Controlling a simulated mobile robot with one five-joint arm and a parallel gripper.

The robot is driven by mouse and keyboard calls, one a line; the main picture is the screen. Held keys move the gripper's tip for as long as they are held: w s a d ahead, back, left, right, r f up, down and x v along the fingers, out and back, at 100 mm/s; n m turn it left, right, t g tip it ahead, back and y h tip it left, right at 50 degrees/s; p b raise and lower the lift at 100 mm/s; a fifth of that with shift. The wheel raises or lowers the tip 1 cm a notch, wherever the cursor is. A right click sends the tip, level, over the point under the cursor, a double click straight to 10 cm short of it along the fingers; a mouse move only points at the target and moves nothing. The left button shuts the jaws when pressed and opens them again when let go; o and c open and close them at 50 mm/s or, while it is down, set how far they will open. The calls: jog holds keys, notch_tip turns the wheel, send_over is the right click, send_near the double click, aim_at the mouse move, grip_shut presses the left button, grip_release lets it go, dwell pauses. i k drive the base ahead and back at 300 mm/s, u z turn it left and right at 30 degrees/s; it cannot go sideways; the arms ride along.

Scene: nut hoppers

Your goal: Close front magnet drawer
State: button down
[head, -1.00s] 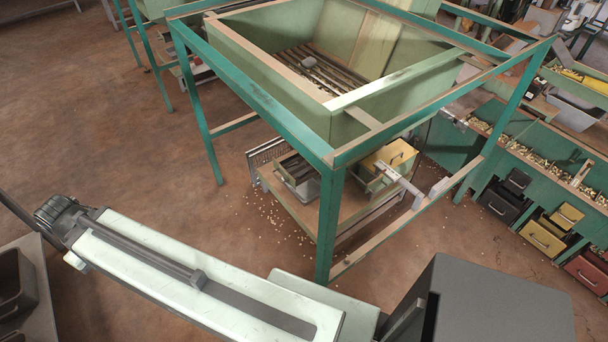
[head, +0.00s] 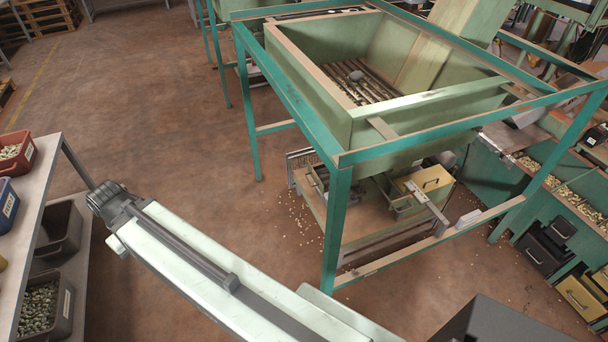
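A green hopper (head: 440,112) with several metal bars (head: 358,82) across its inside stands in a teal frame (head: 338,215). Beneath it, on a low wooden-topped stand (head: 352,222), are a yellow box-like unit (head: 428,180) with a dark handle and a small grey-green drawer or tray (head: 318,181) with dark bars. The frame's front leg and lower rail partly hide this area. I cannot tell which is the front magnet drawer, nor how far it is out. My pale arm crosses the lower left, well apart from the hopper.
At left, a grey shelf (head: 40,192) holds a red bin (head: 14,158), a blue bin (head: 7,205) and dark bins below. At right, a teal bench with loose nuts (head: 575,198) has a black drawer (head: 540,252) and a yellow drawer (head: 580,298). Open floor (head: 160,110) lies left of the frame.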

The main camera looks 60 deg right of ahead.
aim_at(325, 175)
jog(key=i, duration=0.85)
jog(key=z, duration=0.05)
